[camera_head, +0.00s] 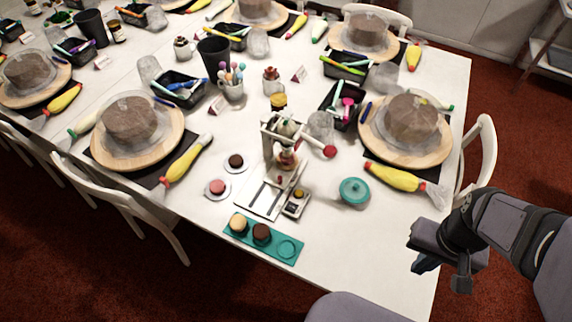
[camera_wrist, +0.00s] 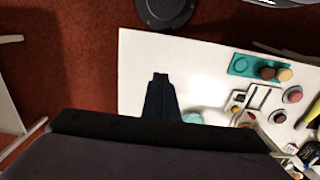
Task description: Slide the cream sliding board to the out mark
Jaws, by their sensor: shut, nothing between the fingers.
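A small press-like stand with a red knob (camera_head: 329,152) stands mid-table in the head view. At its foot is a pale cream board (camera_head: 262,196) with dark lines on it; it also shows in the wrist view (camera_wrist: 262,97). The stand hides part of it, and I cannot tell the sliding part from its base or read an out mark. My gripper (camera_head: 424,262) is at the right, above the table's near right part, well apart from the board. In the wrist view its fingers (camera_wrist: 160,80) are together and empty.
A teal tray (camera_head: 289,248) with round pieces lies in front of the board. A teal lidded pot (camera_head: 354,190) stands between board and gripper. A small dish (camera_head: 296,204) sits beside the board. A turntable (camera_head: 437,154) and a yellow piping bag (camera_head: 395,177) lie behind. The near right tabletop is clear.

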